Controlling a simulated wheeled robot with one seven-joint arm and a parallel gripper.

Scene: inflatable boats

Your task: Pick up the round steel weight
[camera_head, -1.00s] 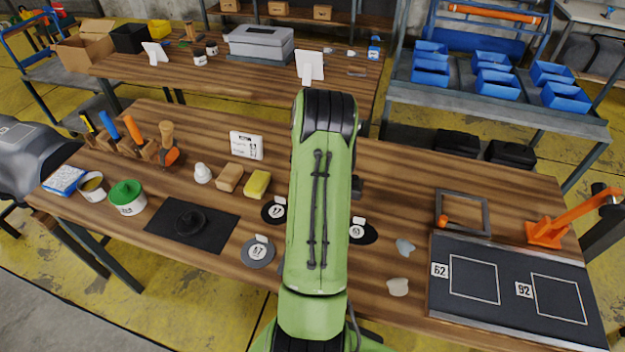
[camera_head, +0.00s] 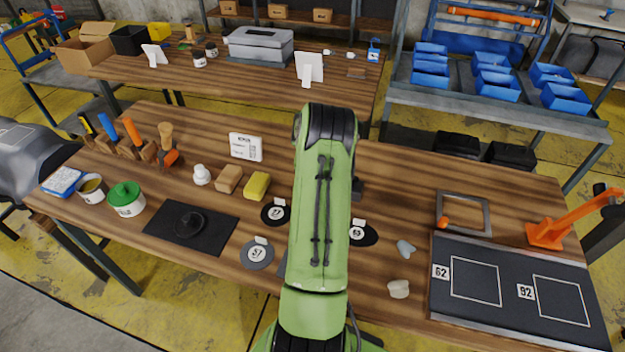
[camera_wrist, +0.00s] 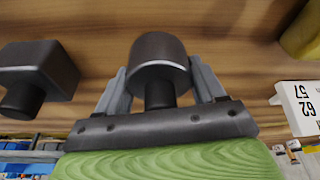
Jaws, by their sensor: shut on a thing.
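The round steel weight (camera_wrist: 158,50) is a dark grey cylinder with a narrower knob, seen in the wrist view. My gripper (camera_wrist: 158,68) has one finger on each side of it and is shut on it. I cannot tell whether the weight touches the wooden table or hangs just above it. In the head view my green arm hides both the gripper and the round weight. A dark square weight with a knob (camera_wrist: 38,70) stands beside it in the wrist view, apart from the fingers. Its dark edge shows right of my arm in the head view (camera_head: 358,190).
Numbered round pads (camera_head: 257,254) lie around my arm. A yellow sponge (camera_head: 257,185) and a white sign (camera_head: 245,147) are to the left. Pale stones (camera_head: 399,289) and a dark board marked 62 and 92 (camera_head: 470,315) are to the right.

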